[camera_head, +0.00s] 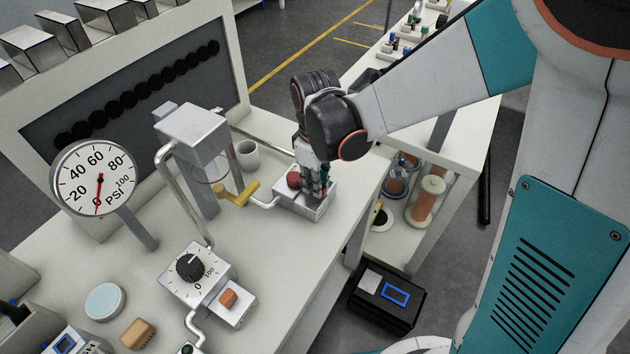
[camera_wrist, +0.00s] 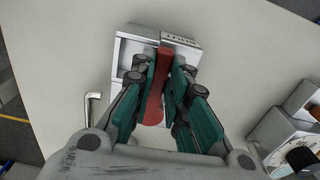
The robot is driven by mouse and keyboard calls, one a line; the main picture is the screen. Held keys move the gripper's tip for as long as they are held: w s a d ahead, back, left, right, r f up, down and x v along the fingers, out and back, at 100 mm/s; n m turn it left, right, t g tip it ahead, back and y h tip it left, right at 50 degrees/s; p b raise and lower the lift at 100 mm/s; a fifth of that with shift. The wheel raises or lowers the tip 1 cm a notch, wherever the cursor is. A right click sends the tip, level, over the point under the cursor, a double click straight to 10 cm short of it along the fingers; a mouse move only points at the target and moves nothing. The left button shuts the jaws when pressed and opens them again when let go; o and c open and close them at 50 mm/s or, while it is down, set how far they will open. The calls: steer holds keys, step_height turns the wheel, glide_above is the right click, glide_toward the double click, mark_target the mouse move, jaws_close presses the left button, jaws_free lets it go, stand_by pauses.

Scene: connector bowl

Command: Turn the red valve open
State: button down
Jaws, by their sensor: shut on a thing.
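The red valve (camera_wrist: 155,100) sits on a grey metal box near the far right of the bench. In the wrist view its long red handle runs between the teal fingers of my gripper (camera_wrist: 163,85), which are shut on it. In the head view the gripper (camera_head: 316,190) points down at the box, and a red part of the valve (camera_head: 293,178) shows at its left. The metal valve box (camera_head: 306,204) also shows in the wrist view (camera_wrist: 127,48). The gripper hides part of the valve, so its exact turn angle is hard to tell.
A pressure gauge (camera_head: 98,182) stands at the left with its red needle near 0. The bench front has free room.

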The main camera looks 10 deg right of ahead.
steer(key=w+n, duration=0.1)
steer(key=n, duration=0.1)
steer(key=w+d+n, duration=0.1)
steer(key=n, duration=0.1)
steer(key=w+n, duration=0.1)
steer(key=n, duration=0.1)
steer(key=w+n, duration=0.1)
steer(key=n, duration=0.1)
steer(key=shift+w+d+n, duration=0.1)
steer(key=shift+w+n, duration=0.05)
steer(key=shift+n, duration=0.15)
steer(key=w+n, duration=0.1)
steer(key=n, duration=0.1)
steer(key=w+n, duration=0.1)
steer(key=n, duration=0.1)
steer(key=shift+w+a+n, duration=0.1)
steer(key=shift+a+n, duration=0.2)
steer(key=shift+a, duration=0.1)
steer(key=shift+w+a+n, duration=0.4)
steer(key=shift+w+n, duration=0.05)
steer(key=shift+n, duration=0.7)
steer(key=shift+w+a+n, duration=0.35)
steer(key=shift+w+n, duration=0.1)
steer(key=shift+n, duration=0.7)
steer(key=c, duration=1.6)
jaws_free()
steer(key=shift+o, duration=0.2)
